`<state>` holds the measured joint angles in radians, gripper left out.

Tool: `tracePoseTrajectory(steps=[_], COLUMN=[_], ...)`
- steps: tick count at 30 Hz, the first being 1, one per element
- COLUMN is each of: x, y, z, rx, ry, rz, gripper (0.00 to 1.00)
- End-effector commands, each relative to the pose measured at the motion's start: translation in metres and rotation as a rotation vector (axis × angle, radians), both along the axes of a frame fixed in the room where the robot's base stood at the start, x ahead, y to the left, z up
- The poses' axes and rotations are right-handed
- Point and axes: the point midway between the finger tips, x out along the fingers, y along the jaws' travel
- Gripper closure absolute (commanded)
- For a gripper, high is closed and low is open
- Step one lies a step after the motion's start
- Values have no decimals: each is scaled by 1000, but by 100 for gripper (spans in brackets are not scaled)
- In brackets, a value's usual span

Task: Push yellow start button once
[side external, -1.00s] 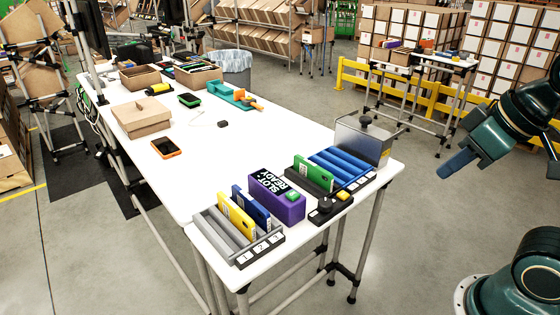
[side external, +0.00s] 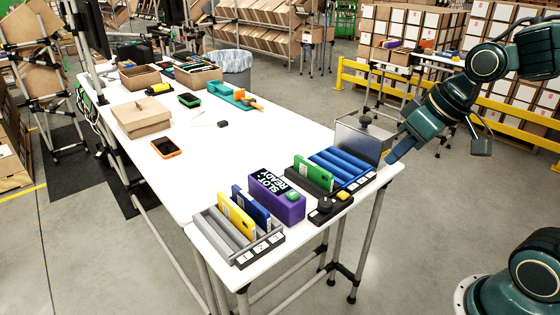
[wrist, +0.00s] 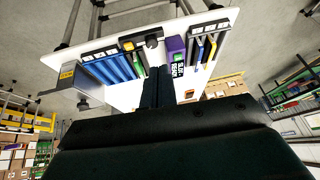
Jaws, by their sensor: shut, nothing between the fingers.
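The yellow button (side external: 343,195) sits at one end of a small black control box (side external: 324,214), which also carries a black knob. The box is at the front edge of the white table. In the wrist view the yellow button (wrist: 128,46) shows beside the black knob (wrist: 152,41). My gripper (side external: 391,157) is shut and empty, by the table's right corner next to the metal box, to the right of and apart from the button. Its closed fingers (wrist: 157,88) point toward the table in the wrist view.
A metal box with a knob (side external: 362,140) stands at the table's right corner. A blue rack (side external: 342,168), green carton (side external: 313,173), purple "SLOT READY" box (side external: 276,196) and grey rack (side external: 237,236) line the front. The table's middle (side external: 235,150) is largely clear.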

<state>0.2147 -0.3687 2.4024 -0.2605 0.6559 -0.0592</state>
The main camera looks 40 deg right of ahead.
Motion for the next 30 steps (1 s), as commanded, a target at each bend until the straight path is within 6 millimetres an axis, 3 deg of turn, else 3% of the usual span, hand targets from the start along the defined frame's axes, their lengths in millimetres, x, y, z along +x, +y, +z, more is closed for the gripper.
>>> tracePoseTrajectory(steps=[15,30], x=[70,123], y=[-23,-59], z=[-39,-84], rx=[155,349], ry=[-16,-79], rz=[2,-56], gripper=[100,100])
